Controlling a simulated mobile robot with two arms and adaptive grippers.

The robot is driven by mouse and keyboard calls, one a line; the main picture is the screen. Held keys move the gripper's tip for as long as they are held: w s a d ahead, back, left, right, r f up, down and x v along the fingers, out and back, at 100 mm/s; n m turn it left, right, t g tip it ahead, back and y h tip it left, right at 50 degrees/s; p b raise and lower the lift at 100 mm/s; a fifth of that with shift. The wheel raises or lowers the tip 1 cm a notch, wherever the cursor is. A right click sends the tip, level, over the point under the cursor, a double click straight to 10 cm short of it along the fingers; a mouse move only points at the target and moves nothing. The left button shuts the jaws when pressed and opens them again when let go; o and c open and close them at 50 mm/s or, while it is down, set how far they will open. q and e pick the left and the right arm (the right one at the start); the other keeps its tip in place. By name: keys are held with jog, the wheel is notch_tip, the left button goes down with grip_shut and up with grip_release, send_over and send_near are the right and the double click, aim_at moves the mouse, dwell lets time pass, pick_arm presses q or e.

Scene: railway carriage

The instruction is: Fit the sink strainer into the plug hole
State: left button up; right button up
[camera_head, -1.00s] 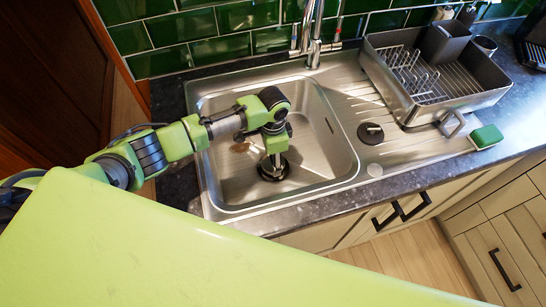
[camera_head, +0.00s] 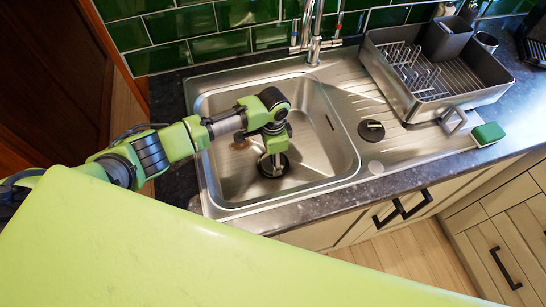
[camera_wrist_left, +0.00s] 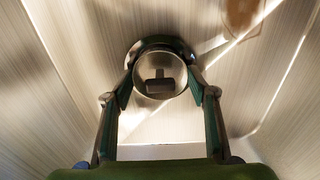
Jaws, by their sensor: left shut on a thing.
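My left gripper (camera_head: 272,155) reaches down into the sink basin (camera_head: 225,185), right over the plug hole (camera_head: 284,172). In the left wrist view its two fingers (camera_wrist_left: 160,82) are shut on the sink strainer (camera_wrist_left: 160,68), a round metal piece with a dark bar-shaped middle. The dark ring of the plug hole (camera_wrist_left: 160,42) shows around and behind the strainer's far edge, so the strainer looks roughly lined up with it. I cannot tell whether the strainer touches or sits in the hole. In the head view the gripper hides most of the strainer. My right gripper is out of view.
The tap (camera_head: 314,40) stands behind the basin. On the drainer to the right are a dark round fitting (camera_head: 371,130) and a small pale disc (camera_head: 375,168). A dish rack (camera_head: 492,88) and a green sponge (camera_head: 488,134) lie further right.

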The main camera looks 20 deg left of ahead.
pick_arm(q)
jog(key=shift+f, duration=0.5)
jog(key=o, duration=1.4)
notch_tip(320, 180, up, 12)
